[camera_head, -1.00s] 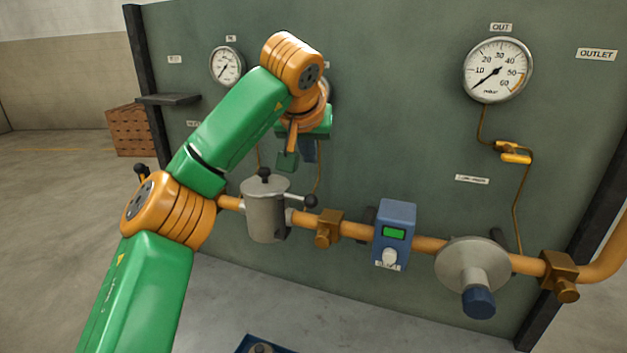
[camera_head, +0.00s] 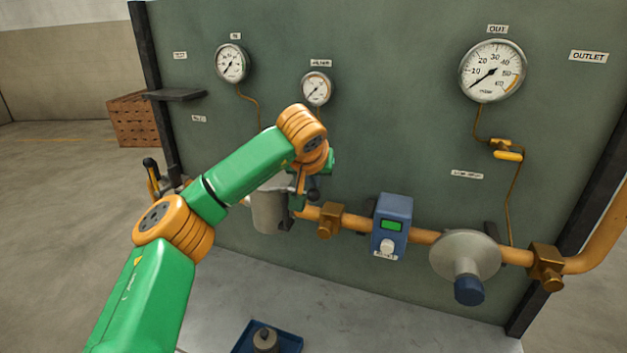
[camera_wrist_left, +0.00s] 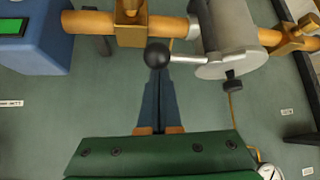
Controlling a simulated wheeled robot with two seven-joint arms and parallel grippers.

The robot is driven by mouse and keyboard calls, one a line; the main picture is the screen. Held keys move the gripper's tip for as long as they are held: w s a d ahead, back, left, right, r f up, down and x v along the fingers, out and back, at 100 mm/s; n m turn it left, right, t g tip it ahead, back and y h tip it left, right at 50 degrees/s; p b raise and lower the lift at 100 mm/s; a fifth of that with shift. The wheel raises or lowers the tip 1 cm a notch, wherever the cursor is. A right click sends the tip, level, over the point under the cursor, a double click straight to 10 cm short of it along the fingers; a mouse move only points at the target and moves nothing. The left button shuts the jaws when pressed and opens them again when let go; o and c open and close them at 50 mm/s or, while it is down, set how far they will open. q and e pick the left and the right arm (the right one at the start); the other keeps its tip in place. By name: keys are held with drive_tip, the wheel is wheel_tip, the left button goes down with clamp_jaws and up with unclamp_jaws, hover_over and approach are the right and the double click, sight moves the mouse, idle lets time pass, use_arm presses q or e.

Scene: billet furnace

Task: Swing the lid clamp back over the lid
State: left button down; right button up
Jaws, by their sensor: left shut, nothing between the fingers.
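The grey filter canister (camera_head: 268,212) hangs on the orange pipe; my left arm covers much of its lid in the head view. In the left wrist view the canister (camera_wrist_left: 226,30) appears upside down, with its lid (camera_wrist_left: 216,70) and dark lid knob (camera_wrist_left: 233,85). The lid clamp's grey lever (camera_wrist_left: 187,59) sticks out sideways and ends in a black ball (camera_wrist_left: 157,53). My left gripper (camera_wrist_left: 158,75) is shut and empty, its fingertips right at the ball; I cannot tell whether they touch. In the head view it is mostly hidden behind my arm. My right gripper is not in view.
The orange pipe (camera_head: 345,222) carries a blue meter box (camera_head: 391,225) and a grey disc-shaped regulator (camera_head: 465,257) to the right. Gauges sit on the green panel above. A blue tray (camera_head: 293,343) with a grey part lies on the floor below. A small shelf (camera_head: 176,95) is at left.

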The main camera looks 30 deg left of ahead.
use_arm(q)
drive_tip(key=shift+s+f, duration=0.1)
drive_tip(key=shift+s, duration=0.05)
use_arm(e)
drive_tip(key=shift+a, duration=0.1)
use_arm(q)
drive_tip(key=shift+s+d, duration=0.1)
drive_tip(key=shift+d, duration=0.05)
